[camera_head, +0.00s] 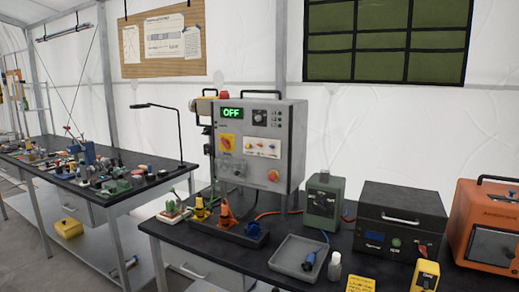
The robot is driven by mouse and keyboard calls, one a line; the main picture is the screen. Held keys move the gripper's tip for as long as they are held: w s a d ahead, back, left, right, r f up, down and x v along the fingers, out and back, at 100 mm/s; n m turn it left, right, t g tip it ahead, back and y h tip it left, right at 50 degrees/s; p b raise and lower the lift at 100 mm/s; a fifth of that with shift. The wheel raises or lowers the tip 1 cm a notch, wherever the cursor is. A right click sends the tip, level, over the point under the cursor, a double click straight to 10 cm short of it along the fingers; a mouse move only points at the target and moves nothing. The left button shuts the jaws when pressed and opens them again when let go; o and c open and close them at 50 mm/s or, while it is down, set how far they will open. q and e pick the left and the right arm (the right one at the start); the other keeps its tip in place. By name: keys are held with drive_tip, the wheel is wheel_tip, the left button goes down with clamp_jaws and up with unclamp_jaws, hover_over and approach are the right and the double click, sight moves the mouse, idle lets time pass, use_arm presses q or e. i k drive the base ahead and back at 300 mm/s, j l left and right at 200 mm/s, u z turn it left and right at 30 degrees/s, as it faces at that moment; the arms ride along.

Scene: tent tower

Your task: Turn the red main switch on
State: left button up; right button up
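A grey control box (291,150) stands upright at the back of the near bench. A green display (232,113) at its upper left reads "OFF". Below the display, a red switch (227,143) sits on a yellow square plate; its exact knob angle is too small to tell. A round orange-red button (273,176) is at the box's lower right. A dark dial (260,117) is at the upper right. Neither of my grippers is in view.
The near bench (215,268) also bears coloured connectors (227,217) in front of the box, a grey tray (290,262), a green device (324,200), a black case (400,217) and an orange machine (490,225). A cluttered bench (75,147) stands at left.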

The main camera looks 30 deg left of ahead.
sight(226, 143)
drive_tip(key=i+j+u, duration=0.1)
drive_tip(key=i+j, duration=0.6)
